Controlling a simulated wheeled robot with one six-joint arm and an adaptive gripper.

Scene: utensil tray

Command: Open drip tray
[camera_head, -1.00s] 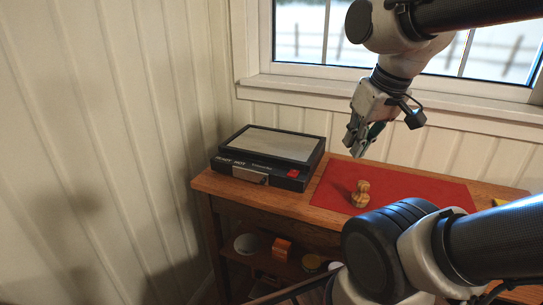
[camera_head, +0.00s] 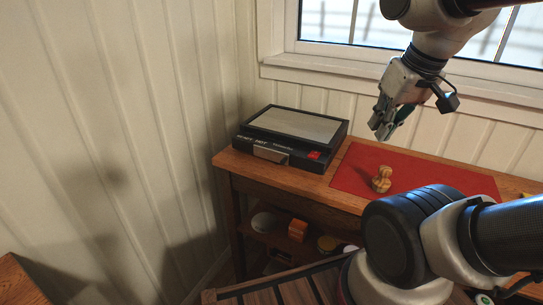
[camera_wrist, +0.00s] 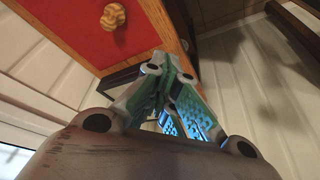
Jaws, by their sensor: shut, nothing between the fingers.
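A black box-shaped appliance (camera_head: 335,142) with a pale flat top plate (camera_head: 295,125) stands at the left end of the wooden table. A silver handle-like plate (camera_head: 270,154) is on its front face, left of a red switch (camera_head: 314,155). It looks flush with the front; I cannot see an open tray. My gripper (camera_head: 381,136) is shut and empty, pointing down, above the back of the red mat and to the right of the appliance. In the wrist view its fingertips (camera_wrist: 165,62) meet and partly hide a dark shape beyond them.
A red mat (camera_head: 430,178) lies on the table (camera_head: 225,158) with a wooden knobbed object (camera_head: 382,180) on it, also in the wrist view (camera_wrist: 113,16). A shelf below holds bowls and an orange item (camera_head: 298,230). A slatted wooden surface (camera_head: 270,295) is in front. Wall at left.

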